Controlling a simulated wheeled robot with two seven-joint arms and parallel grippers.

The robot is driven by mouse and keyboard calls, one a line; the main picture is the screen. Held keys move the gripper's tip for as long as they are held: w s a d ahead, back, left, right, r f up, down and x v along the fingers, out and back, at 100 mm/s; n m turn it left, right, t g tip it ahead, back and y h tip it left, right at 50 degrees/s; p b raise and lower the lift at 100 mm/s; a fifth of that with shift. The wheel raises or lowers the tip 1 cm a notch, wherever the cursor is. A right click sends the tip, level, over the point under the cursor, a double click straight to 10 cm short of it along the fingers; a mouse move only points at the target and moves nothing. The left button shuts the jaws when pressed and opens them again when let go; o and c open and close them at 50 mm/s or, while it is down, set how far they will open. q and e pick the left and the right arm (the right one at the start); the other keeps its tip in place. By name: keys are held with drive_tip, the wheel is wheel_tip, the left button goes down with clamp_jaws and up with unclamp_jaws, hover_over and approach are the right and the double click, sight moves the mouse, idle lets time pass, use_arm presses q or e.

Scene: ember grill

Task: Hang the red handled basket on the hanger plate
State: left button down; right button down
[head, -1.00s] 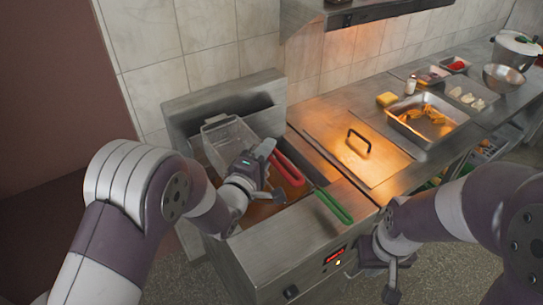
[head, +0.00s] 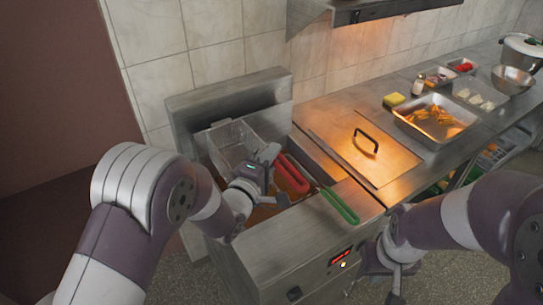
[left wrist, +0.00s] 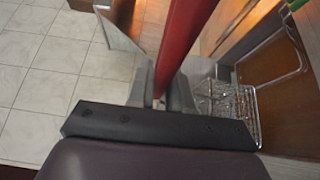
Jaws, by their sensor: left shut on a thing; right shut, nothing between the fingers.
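The red handled basket is a wire mesh basket (head: 232,140) with a red handle (head: 291,173). In the head view it is at the back left of the fryer, in front of the hanger plate, which I take to be the upright steel back panel (head: 243,93). I cannot tell whether it touches the plate. My left gripper (head: 268,160) is shut on the red handle, which also shows between the fingers in the left wrist view (left wrist: 182,45). My right gripper (head: 394,285) is shut and empty, low in front of the counter.
A green handle (head: 340,206) lies over the fryer's front edge, just right of the red one. A steel lid (head: 365,146) with a black handle covers the counter to the right. A tray of food (head: 435,119) and a steel bowl (head: 511,79) stand further right.

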use_arm(q)
drive_tip(key=shift+f+b, duration=0.4)
drive_tip(key=shift+f, duration=0.05)
drive_tip(key=c, duration=1)
unclamp_jaws()
drive_tip(key=shift+r, duration=0.1)
drive_tip(key=shift+o, duration=0.2)
